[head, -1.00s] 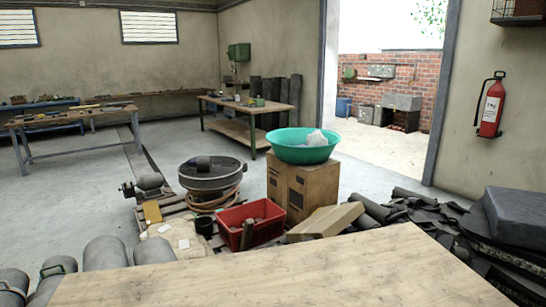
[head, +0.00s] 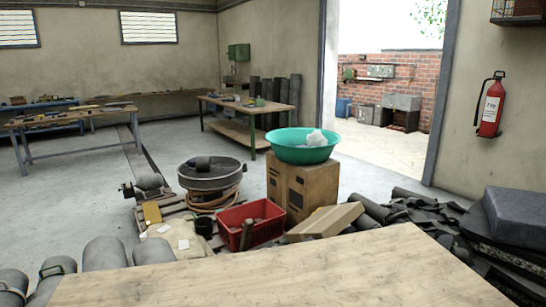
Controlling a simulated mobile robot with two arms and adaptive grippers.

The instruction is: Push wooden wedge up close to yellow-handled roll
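Neither of my grippers shows in the head view. Several grey rolls stand at the lower left; one roll (head: 103,254) shows no handle, and the roll beside it (head: 52,284) has a dark green handle. I see no yellow handle on any roll in view. I cannot make out a piece that is clearly the wooden wedge. A tan block or flat box (head: 332,219) lies tilted on the floor pile behind the tabletop, and I cannot tell what it is.
A bare wooden tabletop (head: 270,275) fills the front. Behind it are a red crate (head: 233,240), a cardboard box (head: 312,190) under a green basin (head: 290,153), and a round dark pan (head: 212,180). Dark sheets (head: 425,215) are heaped at right. Floor at left is clear.

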